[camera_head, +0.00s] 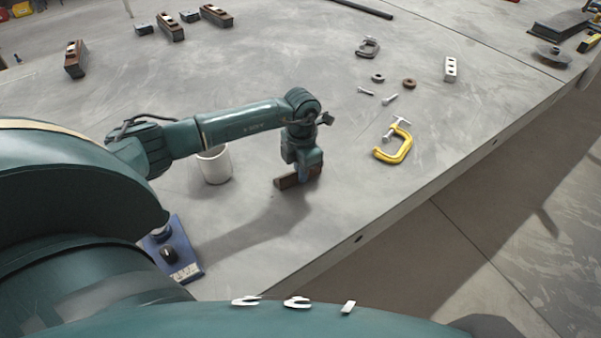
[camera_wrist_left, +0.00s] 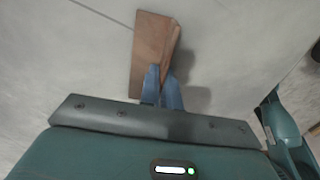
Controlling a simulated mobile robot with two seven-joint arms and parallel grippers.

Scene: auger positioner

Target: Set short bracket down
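The short bracket (camera_head: 287,182) is a reddish-brown angle piece near the middle of the grey table. My left gripper (camera_head: 303,174) points down at it, and its blue fingers (camera_wrist_left: 163,88) stand close together at the bracket's near end in the left wrist view, one on each side of its upright edge. The brown bracket (camera_wrist_left: 150,50) also shows there, reaching away from the fingers. The gripper looks shut on it. The bracket is at or just above the table top; I cannot tell if it touches. My right gripper is out of view.
A white cup (camera_head: 214,165) stands left of the bracket. A yellow C-clamp (camera_head: 394,148), bolts (camera_head: 389,99), a grey clamp (camera_head: 368,47) and a white perforated block (camera_head: 450,69) lie to the right. A blue plate (camera_head: 172,248) is front left. The table beside the bracket is clear.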

